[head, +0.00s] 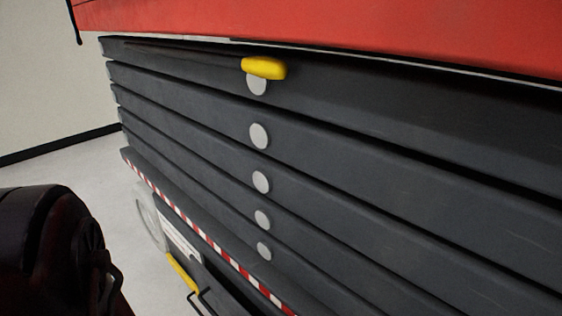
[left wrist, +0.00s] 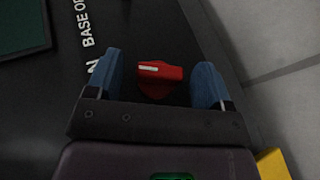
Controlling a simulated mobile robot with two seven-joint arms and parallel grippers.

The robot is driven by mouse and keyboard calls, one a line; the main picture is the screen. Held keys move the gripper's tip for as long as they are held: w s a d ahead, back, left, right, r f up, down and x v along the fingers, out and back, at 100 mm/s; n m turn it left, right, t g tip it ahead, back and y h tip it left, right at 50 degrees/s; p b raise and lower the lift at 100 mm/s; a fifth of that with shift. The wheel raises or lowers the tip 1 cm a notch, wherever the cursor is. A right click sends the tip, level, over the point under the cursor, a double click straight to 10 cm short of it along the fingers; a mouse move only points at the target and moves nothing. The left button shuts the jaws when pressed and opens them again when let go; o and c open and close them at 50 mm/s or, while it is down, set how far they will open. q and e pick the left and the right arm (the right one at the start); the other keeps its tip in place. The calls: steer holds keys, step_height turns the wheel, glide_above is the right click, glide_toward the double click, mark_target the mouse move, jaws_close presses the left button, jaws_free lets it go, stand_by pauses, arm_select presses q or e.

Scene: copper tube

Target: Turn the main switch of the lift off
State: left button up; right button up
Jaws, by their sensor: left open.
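The main switch (left wrist: 158,80), a red rotary knob with a white mark on its left part, shows in the left wrist view on a dark panel (left wrist: 60,110). My left gripper (left wrist: 162,78) is open, with one blue finger on each side of the knob and a visible gap to it. The fingers do not appear to touch the knob. In the head view the lift (head: 350,140) shows as stacked dark beams under a red body. The switch and both gripper tips are not visible there. My right gripper is in neither view.
White lettering and a dark green-edged panel (left wrist: 22,25) lie left of the knob in the left wrist view. A yellow part (left wrist: 272,164) shows at bottom right. In the head view a yellow handle (head: 264,68) sticks out of the upper beams. Pale floor (head: 110,215) is clear at left.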

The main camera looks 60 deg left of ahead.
arm_select(q)
steer(key=p+v, duration=0.1)
steer(key=v, duration=1)
steer(key=shift+p, duration=0.3)
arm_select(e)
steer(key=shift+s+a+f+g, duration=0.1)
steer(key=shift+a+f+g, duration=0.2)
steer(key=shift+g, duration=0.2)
arm_select(q)
steer(key=shift+d+r, duration=0.1)
